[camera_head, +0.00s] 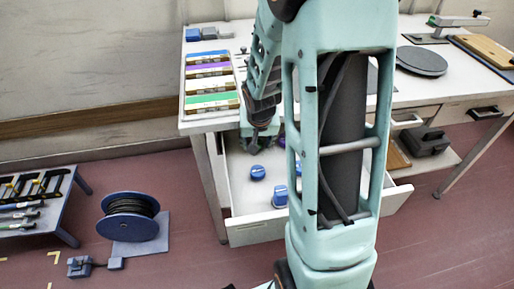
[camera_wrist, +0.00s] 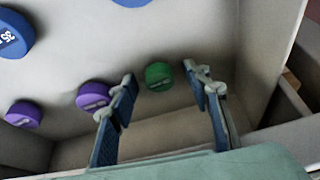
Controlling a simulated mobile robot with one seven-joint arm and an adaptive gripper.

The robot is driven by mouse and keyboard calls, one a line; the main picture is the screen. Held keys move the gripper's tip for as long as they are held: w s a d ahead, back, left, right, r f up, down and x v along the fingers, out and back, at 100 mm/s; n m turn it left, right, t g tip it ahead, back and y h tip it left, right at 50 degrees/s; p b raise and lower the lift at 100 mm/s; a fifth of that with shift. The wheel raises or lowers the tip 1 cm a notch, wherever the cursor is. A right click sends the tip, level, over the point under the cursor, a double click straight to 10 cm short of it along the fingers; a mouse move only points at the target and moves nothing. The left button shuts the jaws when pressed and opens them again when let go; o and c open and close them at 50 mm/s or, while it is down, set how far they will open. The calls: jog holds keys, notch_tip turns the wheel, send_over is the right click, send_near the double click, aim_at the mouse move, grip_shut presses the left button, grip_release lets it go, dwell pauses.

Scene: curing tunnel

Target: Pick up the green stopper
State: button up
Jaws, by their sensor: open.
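The green stopper (camera_wrist: 159,77) is a small round cap on the light floor of the drawer, close to the drawer's wall in the wrist view. My gripper (camera_wrist: 160,82) is open, with a finger on each side of the stopper in that view. It is empty, and I cannot tell how far above the stopper the fingertips are. In the head view my gripper (camera_head: 262,142) reaches down into the open drawer (camera_head: 258,229), and the green stopper is not seen there.
A purple stopper (camera_wrist: 94,95) is just left of my left finger, and another purple one (camera_wrist: 23,114) is farther left. A blue stopper (camera_wrist: 12,35) sits at upper left. Blue stoppers (camera_head: 257,172) also show in the head view. The drawer walls (camera_wrist: 262,55) stand close by.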

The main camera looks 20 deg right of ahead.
jog(key=c, duration=0.9)
jog(key=shift+c, duration=0.2)
jog(key=shift+r, duration=0.15)
